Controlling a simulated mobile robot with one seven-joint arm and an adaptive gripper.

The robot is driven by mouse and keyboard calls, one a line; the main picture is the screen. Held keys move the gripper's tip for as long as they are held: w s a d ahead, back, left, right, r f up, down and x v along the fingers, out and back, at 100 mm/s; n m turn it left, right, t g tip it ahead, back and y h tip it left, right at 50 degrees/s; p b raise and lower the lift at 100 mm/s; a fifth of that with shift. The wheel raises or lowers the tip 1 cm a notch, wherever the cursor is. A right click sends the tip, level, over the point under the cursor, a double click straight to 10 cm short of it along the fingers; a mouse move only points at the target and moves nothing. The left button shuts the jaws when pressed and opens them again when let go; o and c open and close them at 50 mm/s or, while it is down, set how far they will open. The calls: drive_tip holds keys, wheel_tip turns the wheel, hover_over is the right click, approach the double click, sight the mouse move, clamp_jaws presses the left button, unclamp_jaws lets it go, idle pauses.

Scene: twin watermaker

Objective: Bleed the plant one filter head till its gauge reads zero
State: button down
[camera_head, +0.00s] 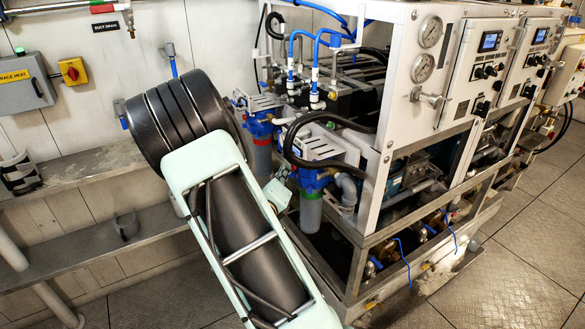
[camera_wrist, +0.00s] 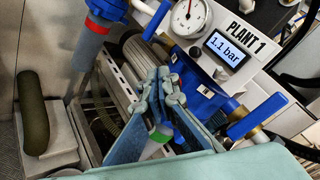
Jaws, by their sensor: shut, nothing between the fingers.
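In the wrist view the white "PLANT 1" plate (camera_wrist: 255,35) carries a digital readout (camera_wrist: 227,47) of 1.1 bar. A round dial gauge (camera_wrist: 189,15) stands left of it; its needle is too small to read. The blue filter head (camera_wrist: 206,98) lies below the plate, partly hidden by my fingers. My gripper (camera_wrist: 170,85) is shut and empty, its tips in front of the filter head; contact cannot be told. A small green part (camera_wrist: 160,133) shows between the fingers. I cannot tell which part is the bleed.
Blue lever handles flank the head, one at upper left (camera_wrist: 157,20) and one at right (camera_wrist: 257,117). A blue-topped filter housing (camera_wrist: 100,20) stands left. In the head view, the framed plant (camera_head: 385,150) fills the right; bare floor (camera_head: 490,290) lies in front.

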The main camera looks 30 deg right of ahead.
drive_tip(key=shift+d, duration=0.55)
idle(2.6)
drive_tip(key=shift+a, duration=0.95)
drive_tip(key=shift+s+a+p, duration=0.1)
drive_tip(key=shift+a+p, duration=0.7)
drive_tip(key=shift+a, duration=1.7)
